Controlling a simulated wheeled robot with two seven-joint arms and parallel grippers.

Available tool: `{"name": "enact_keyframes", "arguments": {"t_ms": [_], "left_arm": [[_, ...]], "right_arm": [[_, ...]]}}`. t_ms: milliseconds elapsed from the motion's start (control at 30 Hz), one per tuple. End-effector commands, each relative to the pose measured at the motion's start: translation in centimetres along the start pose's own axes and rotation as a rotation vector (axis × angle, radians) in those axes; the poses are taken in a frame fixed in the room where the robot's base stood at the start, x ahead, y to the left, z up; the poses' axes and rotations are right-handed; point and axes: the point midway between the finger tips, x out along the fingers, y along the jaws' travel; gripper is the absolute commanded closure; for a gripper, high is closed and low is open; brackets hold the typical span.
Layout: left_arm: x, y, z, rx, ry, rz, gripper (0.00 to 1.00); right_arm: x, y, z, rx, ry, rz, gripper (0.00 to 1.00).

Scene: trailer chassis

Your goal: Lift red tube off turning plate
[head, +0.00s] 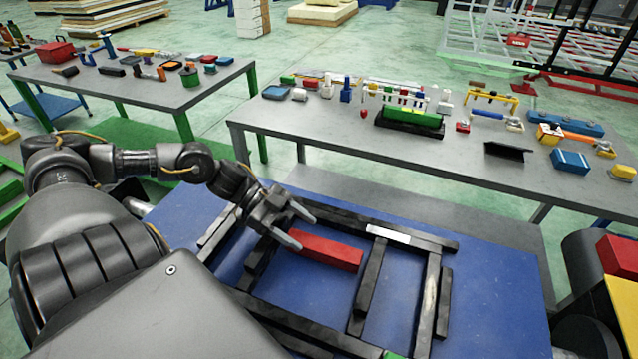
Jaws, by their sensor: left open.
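A red square tube (328,250) lies inside a frame of black tubes (428,300) on a blue plate (490,300), which I take as the turning plate. My left gripper (306,235) is open at the tube's left end, with one finger on the far side and one on the near side. The tube's end lies between or just below the fingers; whether they touch it I cannot tell. The tube seems to rest low, with no clear gap under it. My right gripper is not in view.
Black frame bars surround the red tube closely, with a crossbar (368,280) to its right. A grey table (290,125) with many small tools and parts stands behind the plate. Another tool table (150,92) stands at the far left. The plate's right part is bare.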

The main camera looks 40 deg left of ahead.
Motion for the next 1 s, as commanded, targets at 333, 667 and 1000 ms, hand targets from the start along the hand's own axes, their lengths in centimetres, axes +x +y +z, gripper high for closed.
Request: {"name": "enact_keyframes", "arguments": {"t_ms": [333, 667, 1000], "left_arm": [[1.8, 0.2, -0.1, 0.004, 0.008, -0.003, 0.38], [5.0, 0.5, -0.1, 0.001, 0.002, -0.002, 0.38], [5.2, 0.6, 0.0, 0.001, 0.0, -0.001, 0.46]], "right_arm": [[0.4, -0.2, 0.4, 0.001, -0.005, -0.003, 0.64], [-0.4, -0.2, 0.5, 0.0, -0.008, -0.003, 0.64], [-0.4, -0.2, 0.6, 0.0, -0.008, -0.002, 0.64]]}}
